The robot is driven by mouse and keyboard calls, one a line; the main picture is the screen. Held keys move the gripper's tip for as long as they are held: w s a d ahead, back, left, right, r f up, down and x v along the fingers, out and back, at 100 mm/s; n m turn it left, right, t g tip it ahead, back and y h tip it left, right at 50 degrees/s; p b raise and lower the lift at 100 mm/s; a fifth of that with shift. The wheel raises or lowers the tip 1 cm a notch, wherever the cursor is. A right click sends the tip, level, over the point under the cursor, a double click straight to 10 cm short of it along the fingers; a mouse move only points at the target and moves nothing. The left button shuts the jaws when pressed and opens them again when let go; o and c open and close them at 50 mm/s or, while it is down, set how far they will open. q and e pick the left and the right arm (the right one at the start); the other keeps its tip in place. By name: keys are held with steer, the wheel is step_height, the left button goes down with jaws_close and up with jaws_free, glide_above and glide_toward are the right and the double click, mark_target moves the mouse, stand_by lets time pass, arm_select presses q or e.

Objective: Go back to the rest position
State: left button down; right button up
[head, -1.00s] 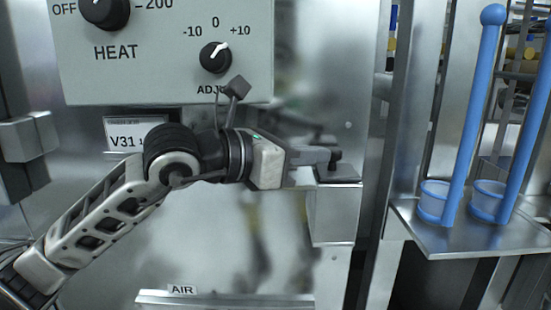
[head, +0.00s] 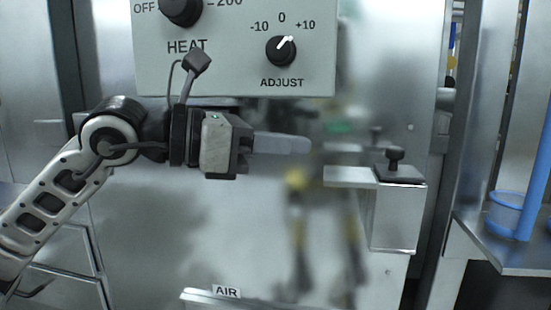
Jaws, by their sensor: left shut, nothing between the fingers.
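My left gripper (head: 283,145) is in the middle of the head view, in front of the steel panel and below the control box. Its fingers are shut, point right and hold nothing. The arm comes in from the lower left. The black knob (head: 394,158) on the steel bracket stands to the right of the fingertips, with a clear gap between them. My right gripper is not in the view.
The control box (head: 235,75) with the HEAT dial (head: 181,10) and ADJUST dial (head: 281,50) is just above the gripper. The steel bracket (head: 398,215) juts out at right. A shelf (head: 500,250) with a blue ladle (head: 535,175) is at far right. An AIR label (head: 227,292) is below.

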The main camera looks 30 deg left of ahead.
arm_select(q)
steer(key=shift+s+a+r, duration=0.1)
steer(key=shift+s+a, duration=0.3)
steer(key=shift+s, duration=0.05)
stand_by(0.3)
